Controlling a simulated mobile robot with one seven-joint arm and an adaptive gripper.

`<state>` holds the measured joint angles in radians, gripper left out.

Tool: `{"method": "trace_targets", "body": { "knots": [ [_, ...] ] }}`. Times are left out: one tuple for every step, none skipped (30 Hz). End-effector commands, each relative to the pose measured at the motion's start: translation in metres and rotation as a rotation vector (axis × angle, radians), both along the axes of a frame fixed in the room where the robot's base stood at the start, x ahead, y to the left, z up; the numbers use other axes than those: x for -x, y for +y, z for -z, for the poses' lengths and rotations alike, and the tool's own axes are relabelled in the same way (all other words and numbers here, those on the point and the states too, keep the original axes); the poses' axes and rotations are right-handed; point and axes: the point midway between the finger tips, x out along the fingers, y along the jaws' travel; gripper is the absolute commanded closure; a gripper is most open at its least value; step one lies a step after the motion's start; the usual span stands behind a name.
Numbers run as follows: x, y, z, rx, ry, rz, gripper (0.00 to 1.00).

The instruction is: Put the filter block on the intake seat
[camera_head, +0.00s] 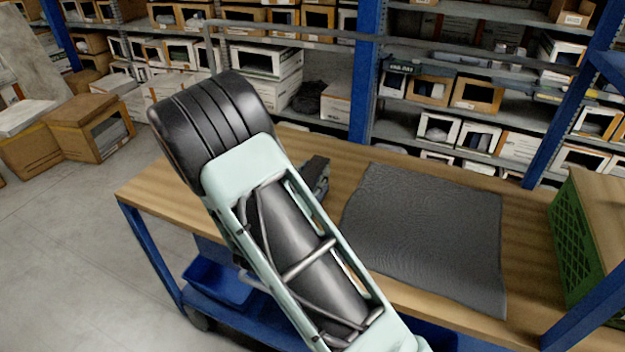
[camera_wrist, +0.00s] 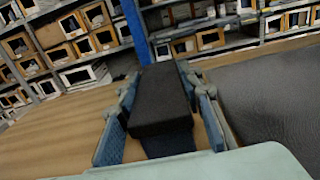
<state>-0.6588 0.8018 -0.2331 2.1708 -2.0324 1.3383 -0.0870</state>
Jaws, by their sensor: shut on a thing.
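The dark block (camera_wrist: 158,88), which I take for the filter block, sits between the two blue-padded fingers of my gripper (camera_wrist: 160,108) in the wrist view. My gripper is shut on it. In the head view, my arm hides most of the gripper, and only a dark part shows beside the arm over the wooden table. The block appears to be over the table, left of the grey mat; I cannot tell if it touches the table. I cannot make out an intake seat in either view.
A dark grey mat (camera_head: 425,235) lies on the wooden table (camera_head: 150,190), right of my arm. A green crate (camera_head: 572,245) stands at the table's right end, near a blue post. Racks with boxes stand behind. Bare tabletop shows left of my arm.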

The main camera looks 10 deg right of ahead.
Motion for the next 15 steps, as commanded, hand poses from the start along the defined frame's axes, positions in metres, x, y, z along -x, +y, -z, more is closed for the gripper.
{"method": "trace_targets", "body": {
  "knots": [
    [-0.0002,-0.0002,0.0030,0.000,-0.002,0.000,0.97],
    [-0.0002,-0.0001,0.0024,0.000,-0.002,0.000,0.97],
    [-0.0002,-0.0001,0.0015,0.000,-0.002,0.000,0.97],
    [-0.0002,-0.0001,0.0010,0.000,-0.002,0.000,0.97],
    [-0.0002,-0.0001,0.0009,0.000,-0.002,0.000,0.97],
    [-0.0001,-0.0001,0.0009,0.000,-0.002,0.000,0.97],
    [-0.0001,-0.0001,0.0008,0.000,-0.002,0.000,0.97],
    [-0.0001,-0.0001,0.0012,0.000,-0.002,0.000,0.97],
    [0.0000,0.0000,0.0025,0.000,-0.002,0.000,0.97],
    [0.0000,0.0000,0.0037,0.000,-0.002,0.000,0.97],
    [0.0000,0.0000,0.0050,0.000,-0.002,0.000,0.97],
    [0.0000,0.0000,0.0064,0.000,-0.002,0.000,0.97],
    [0.0001,0.0001,0.0051,0.001,-0.001,0.000,0.63],
    [0.0001,0.0000,0.0048,0.001,-0.001,0.000,0.59],
    [0.0001,0.0000,0.0048,0.001,-0.001,0.000,0.55]
  ]
}}
